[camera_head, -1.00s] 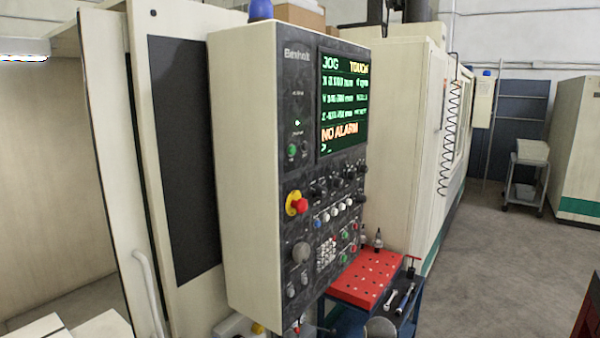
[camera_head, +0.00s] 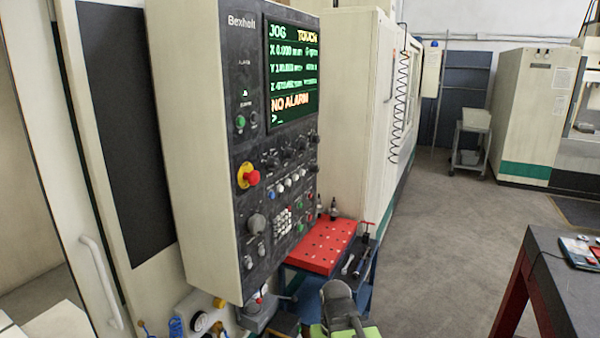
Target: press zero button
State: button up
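The machine's control panel (camera_head: 250,140) stands left of the middle, its dark face turned to the right. A white-keyed keypad (camera_head: 283,222) sits low on it, with keys too small to read. Which button is the zero button cannot be told. Green and red buttons (camera_head: 300,227) lie right of the keypad. The lit screen (camera_head: 291,75) shows JOG, TOUCH, X, Y and Z lines and NO ALARM; X seems to read 0.000. No gripper fingers show in this view.
A red emergency stop (camera_head: 251,177) on a yellow ring and a grey dial (camera_head: 257,223) sit left of the keypad. A red-topped cart (camera_head: 325,246) with tools stands below right. Grey floor (camera_head: 435,240) is open beyond. A dark table (camera_head: 570,285) stands at right.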

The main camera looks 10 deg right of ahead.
jog(key=shift+c, duration=0.3)
grip_shut()
dwell(0.5)
dwell(1.1)
